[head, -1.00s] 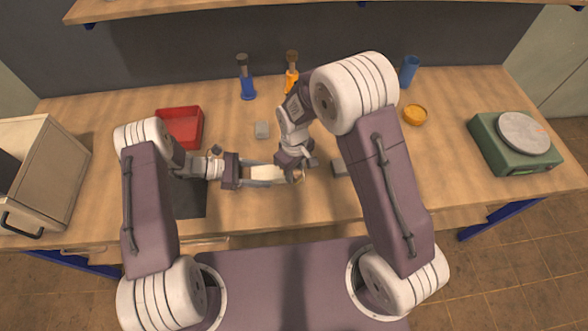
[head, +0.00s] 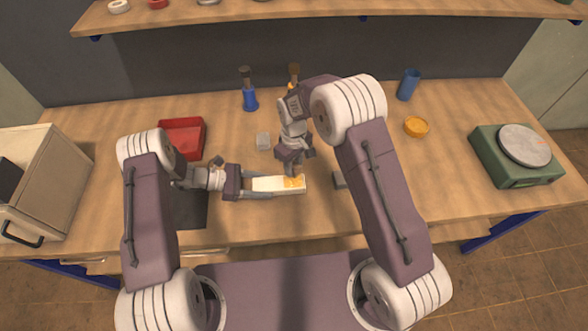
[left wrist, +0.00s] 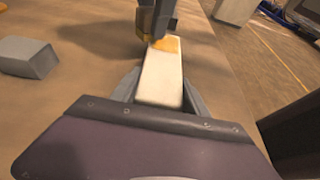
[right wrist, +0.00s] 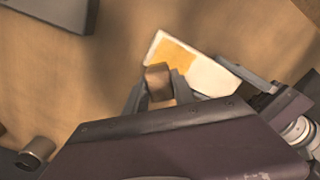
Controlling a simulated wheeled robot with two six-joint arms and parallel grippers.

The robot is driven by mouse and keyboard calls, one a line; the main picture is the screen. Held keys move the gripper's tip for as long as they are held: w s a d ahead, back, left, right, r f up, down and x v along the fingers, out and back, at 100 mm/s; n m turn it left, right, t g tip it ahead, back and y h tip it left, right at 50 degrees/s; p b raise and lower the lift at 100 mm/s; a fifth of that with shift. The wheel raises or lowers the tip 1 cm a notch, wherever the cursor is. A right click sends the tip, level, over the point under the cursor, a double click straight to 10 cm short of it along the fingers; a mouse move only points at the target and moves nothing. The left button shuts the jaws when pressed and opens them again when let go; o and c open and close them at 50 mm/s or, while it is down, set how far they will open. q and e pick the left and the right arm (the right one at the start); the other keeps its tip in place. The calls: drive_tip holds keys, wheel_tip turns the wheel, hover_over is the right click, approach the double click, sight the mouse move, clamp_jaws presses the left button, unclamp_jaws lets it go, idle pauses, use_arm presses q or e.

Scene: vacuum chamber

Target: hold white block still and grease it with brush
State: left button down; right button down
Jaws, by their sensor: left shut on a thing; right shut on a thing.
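The white block (head: 262,184) lies low over the front middle of the bench, an orange grease patch (head: 294,182) on its right end. My left gripper (head: 270,186) is shut on the block's left part; the left wrist view shows its fingers on both sides of the block (left wrist: 160,85). My right gripper (head: 293,171) points down over the greased end. In the right wrist view it is shut on the brush, whose brown handle (right wrist: 158,78) shows between the fingers. The brush's tip is hidden there, beside the grease patch (right wrist: 174,53).
The front right of the bench is clear.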

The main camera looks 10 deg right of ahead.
drive_tip(key=shift+r, duration=3.05)
drive_tip(key=shift+r, duration=0.1)
drive_tip(key=shift+r, duration=1.4)
use_arm(q)
drive_tip(key=shift+c, duration=2.4)
unclamp_jaws()
